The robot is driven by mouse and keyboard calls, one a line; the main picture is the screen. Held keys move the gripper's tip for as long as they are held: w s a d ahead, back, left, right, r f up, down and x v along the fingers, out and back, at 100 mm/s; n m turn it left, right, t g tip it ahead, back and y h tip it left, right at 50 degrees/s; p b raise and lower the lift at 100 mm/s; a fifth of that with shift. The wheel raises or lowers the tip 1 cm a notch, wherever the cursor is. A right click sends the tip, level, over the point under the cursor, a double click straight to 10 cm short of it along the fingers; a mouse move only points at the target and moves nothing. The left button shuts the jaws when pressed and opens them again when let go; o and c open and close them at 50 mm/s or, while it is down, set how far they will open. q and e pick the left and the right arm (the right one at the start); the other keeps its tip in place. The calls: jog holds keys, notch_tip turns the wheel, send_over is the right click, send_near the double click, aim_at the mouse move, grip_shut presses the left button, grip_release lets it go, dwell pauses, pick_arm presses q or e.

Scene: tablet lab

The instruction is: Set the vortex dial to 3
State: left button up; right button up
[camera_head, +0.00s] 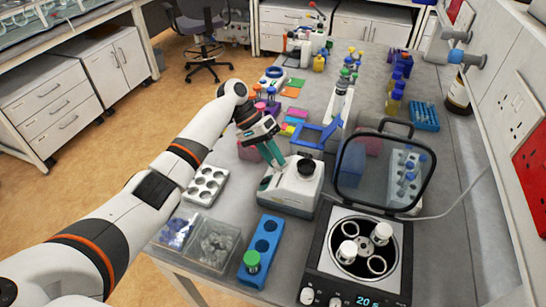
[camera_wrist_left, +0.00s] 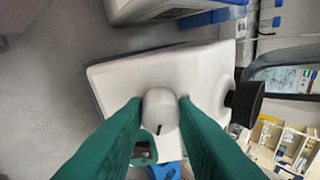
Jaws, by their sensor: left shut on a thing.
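The vortex mixer (camera_head: 290,193) is a white box with a black cup (camera_head: 306,167) on top, standing on the grey bench. My left gripper (camera_head: 276,160) reaches down to it with green fingers. In the left wrist view the mixer's white body (camera_wrist_left: 200,75) lies below the fingers, with its black cup (camera_wrist_left: 244,102) at the right. The round white dial (camera_wrist_left: 160,108), with a dark mark on its near side, sits between the two fingers, which are shut on it. In the head view the fingers hide the dial. I cannot read any number at the dial. My right gripper is not in view.
An open centrifuge (camera_head: 318,262) with a raised clear lid stands to the right of the mixer, its display showing 20. A blue rack (camera_head: 257,262) with a green-capped tube, clear bins (camera_head: 213,243) and a white well plate (camera_head: 206,186) stand close by.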

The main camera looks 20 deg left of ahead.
pick_arm(q)
jog(key=shift+w+r+m, duration=0.1)
jog(key=shift+m, duration=0.7)
jog(key=o, duration=1)
jog(key=shift+a+r, duration=0.15)
jog(key=shift+a, duration=0.05)
jog(key=b+v, duration=0.3)
jog(key=v, duration=0.8)
jog(key=shift+a+r, duration=0.1)
jog(key=shift+r, duration=0.15)
